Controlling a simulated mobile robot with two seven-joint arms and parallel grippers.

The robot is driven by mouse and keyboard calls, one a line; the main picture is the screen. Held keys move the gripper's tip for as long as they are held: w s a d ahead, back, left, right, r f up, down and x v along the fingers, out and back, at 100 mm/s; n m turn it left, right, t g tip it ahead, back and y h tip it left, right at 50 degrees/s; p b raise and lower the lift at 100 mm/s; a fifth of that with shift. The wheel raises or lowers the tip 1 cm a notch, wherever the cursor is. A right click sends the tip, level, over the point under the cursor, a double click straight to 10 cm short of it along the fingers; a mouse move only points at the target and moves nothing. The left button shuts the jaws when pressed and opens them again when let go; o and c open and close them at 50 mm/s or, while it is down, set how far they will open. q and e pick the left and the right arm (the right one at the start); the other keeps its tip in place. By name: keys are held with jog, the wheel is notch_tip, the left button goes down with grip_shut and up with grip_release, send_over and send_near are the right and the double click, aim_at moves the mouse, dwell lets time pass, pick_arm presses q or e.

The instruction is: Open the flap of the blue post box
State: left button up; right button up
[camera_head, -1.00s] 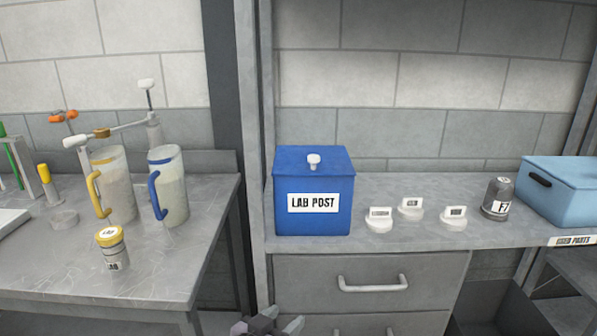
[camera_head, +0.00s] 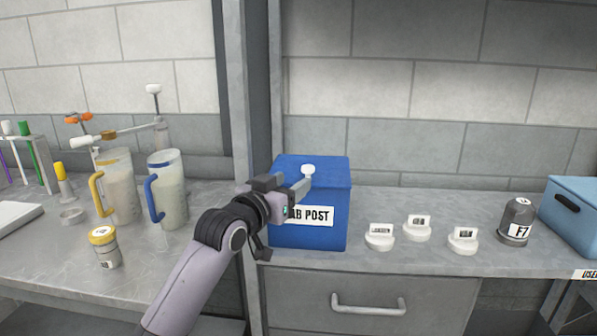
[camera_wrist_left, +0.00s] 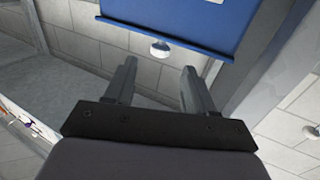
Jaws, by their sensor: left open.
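The blue post box (camera_head: 330,235) stands on the right-hand bench with its lid-like flap (camera_head: 335,172) shut. A white knob (camera_head: 308,169) sits on top of the flap. The front label is partly hidden by my left gripper (camera_head: 287,183). That gripper is in front of the box's upper left, its fingers close to the knob. In the left wrist view the open, empty fingers (camera_wrist_left: 159,70) point at the knob (camera_wrist_left: 160,49), which appears just beyond the tips and between them. I cannot tell whether a finger touches the box. My right gripper is not in view.
Several white-labelled pieces (camera_head: 417,228), a dark grey canister (camera_head: 516,221) and a light blue bin (camera_head: 577,222) stand right of the box. A drawer (camera_head: 365,300) is below. On the left bench are two jugs (camera_head: 168,190) and a yellow-capped jar (camera_head: 104,247). A post (camera_head: 236,110) rises left of the box.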

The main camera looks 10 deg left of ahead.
aim_at(305, 170)
pick_arm(q)
jog(key=shift+r+p+x, duration=0.2)
jog(key=shift+p+x, duration=0.1)
jog(key=shift+x, duration=3.3)
jog(key=shift+c, duration=0.4)
grip_shut()
